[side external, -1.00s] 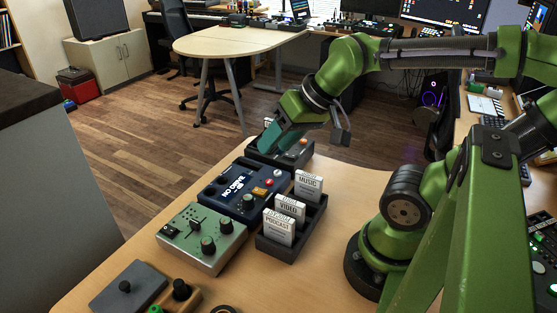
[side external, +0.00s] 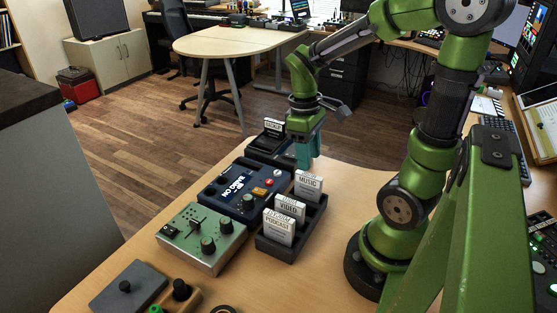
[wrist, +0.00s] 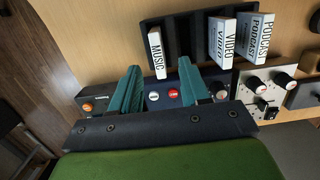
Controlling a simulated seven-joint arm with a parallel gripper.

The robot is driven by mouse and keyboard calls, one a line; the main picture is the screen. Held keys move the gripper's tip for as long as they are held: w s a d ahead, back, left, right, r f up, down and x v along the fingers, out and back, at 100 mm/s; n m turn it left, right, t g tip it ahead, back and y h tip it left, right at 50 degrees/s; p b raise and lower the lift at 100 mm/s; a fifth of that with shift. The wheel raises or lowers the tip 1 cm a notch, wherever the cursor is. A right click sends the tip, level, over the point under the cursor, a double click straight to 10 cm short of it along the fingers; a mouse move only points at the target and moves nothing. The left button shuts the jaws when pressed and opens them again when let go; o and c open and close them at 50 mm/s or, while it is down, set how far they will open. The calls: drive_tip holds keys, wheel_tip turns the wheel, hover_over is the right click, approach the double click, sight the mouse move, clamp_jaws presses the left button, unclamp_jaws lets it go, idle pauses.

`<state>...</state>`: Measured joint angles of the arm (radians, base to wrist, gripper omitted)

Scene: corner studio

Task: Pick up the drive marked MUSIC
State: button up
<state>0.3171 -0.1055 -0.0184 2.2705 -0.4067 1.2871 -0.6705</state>
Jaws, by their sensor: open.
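The MUSIC drive (side external: 308,186) is a white upright block with a dark label, standing in the far end slot of a black rack (side external: 294,241). In the wrist view the MUSIC drive (wrist: 157,53) stands at the left end of the rack (wrist: 183,45). My gripper (side external: 306,165) points down just behind the MUSIC drive, apart from it. In the wrist view my gripper (wrist: 160,75) has its two teal fingers spread, with nothing held between them. The fingertips lie just short of the drive.
The VIDEO drive (side external: 290,209) and PODCAST drive (side external: 279,228) stand in the same rack. A blue box with a screen (side external: 232,191) sits left of it, with a green knob box (side external: 205,240) nearer. A dark device (side external: 268,147) holding another labelled drive (side external: 274,127) stands behind.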

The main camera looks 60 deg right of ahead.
sight(309, 175)
drive_tip(key=f, duration=0.4)
drive_tip(key=shift+s, duration=0.25)
drive_tip(key=f, duration=0.5)
drive_tip(key=shift+d, duration=0.2)
drive_tip(key=shift+c, duration=0.3)
clamp_jaws()
